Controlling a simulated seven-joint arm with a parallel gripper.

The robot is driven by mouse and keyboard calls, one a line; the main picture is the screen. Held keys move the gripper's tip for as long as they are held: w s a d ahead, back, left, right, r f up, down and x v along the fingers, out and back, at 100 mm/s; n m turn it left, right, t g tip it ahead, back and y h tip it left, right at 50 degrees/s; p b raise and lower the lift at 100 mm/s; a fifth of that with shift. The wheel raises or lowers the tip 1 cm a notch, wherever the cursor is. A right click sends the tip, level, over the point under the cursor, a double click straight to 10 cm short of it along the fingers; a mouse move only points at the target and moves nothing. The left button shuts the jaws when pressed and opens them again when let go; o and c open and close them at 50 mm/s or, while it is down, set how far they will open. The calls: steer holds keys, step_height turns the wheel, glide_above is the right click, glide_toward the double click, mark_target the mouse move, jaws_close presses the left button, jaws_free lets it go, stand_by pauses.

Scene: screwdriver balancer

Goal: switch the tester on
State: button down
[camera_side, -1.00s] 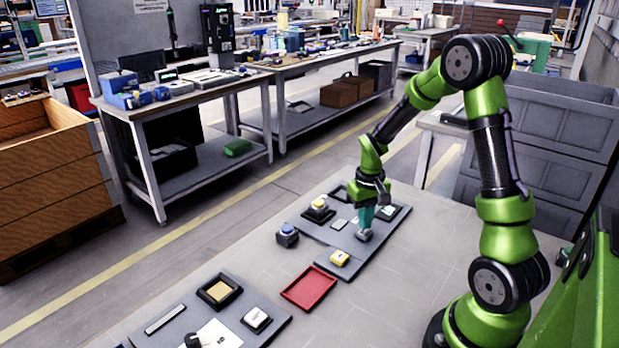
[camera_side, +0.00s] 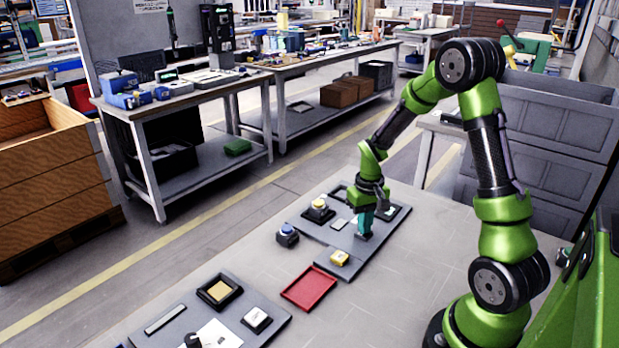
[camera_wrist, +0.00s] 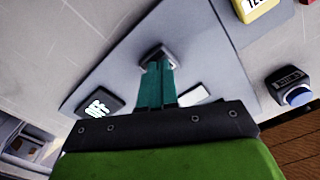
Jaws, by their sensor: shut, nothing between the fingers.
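A grey panel (camera_side: 310,222) lies on the table and carries several small devices. My gripper (camera_side: 364,237) is shut and empty, with its teal fingers pointing down. In the wrist view its fingertips (camera_wrist: 157,66) are over a small dark-framed switch (camera_wrist: 153,51) on the panel. The fingers hide part of the switch; I cannot tell whether they touch it or which way it is set. A dark unit with a lit display (camera_wrist: 98,106) sits on the panel near the switch. Which device is the tester is not clearly marked.
A yellow block (camera_side: 340,258) is at the panel's near end. A red tray (camera_side: 309,289) lies nearer. The table at right is clear.

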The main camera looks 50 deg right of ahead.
stand_by(0.3)
steer(key=shift+r, duration=3.5)
step_height(320, 180, up, 6)
